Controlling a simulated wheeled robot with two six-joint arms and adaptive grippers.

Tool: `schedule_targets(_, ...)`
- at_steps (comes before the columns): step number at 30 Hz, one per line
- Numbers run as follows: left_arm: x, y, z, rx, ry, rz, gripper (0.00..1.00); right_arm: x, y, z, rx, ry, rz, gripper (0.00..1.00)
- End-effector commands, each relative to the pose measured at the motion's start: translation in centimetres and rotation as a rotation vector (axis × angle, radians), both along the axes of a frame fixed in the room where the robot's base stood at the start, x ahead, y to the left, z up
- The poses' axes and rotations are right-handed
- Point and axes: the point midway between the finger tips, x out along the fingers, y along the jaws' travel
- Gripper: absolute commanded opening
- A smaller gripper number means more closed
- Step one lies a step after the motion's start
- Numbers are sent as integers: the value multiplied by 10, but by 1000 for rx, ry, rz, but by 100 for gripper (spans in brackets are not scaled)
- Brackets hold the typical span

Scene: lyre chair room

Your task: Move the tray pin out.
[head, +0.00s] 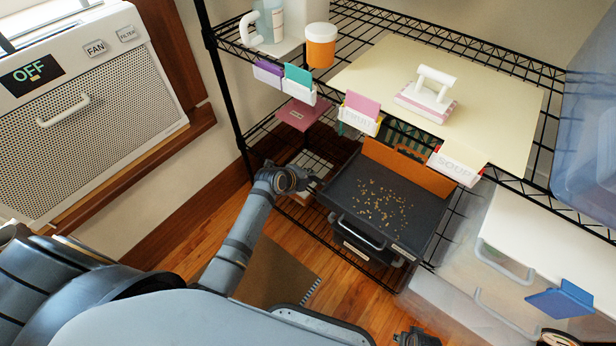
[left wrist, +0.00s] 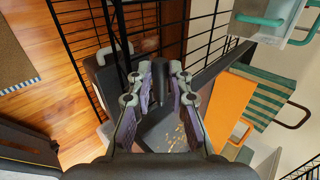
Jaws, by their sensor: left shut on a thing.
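The dark grey tray (head: 372,208) sits low on the black wire rack, with small yellowish bits scattered on its floor and a handle on its front. My left gripper (head: 312,183) is at the tray's left back corner. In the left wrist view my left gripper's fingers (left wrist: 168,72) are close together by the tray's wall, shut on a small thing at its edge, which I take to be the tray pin. A dark piece at the bottom edge of the head view may be my right gripper (head: 416,338).
An orange panel (head: 410,170) stands behind the tray. A rack post (head: 226,90) stands left of my arm. Clear bins are at right.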

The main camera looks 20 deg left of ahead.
Motion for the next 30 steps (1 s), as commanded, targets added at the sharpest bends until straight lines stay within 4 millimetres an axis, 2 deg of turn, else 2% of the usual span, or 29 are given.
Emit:
schedule_targets(7, 7, 18, 0, 3, 1, -1, 0, 0, 0, 0, -1, 1, 0, 40)
schedule_targets(14, 7, 19, 0, 4, -1, 0, 0, 0, 0, 0, 0, 2, 0, 40)
schedule_targets(15, 7, 19, 0, 5, -2, 0, 24, 0, 0, 0, 0, 2, 0, 40)
schedule_targets(19, 7, 18, 0, 3, -1, -1, 41, 0, 0, 0, 0, 2, 0, 40)
schedule_targets(30, 2, 19, 4, 2, 0, 0, 42, -1, 2, 0, 2, 3, -1, 40)
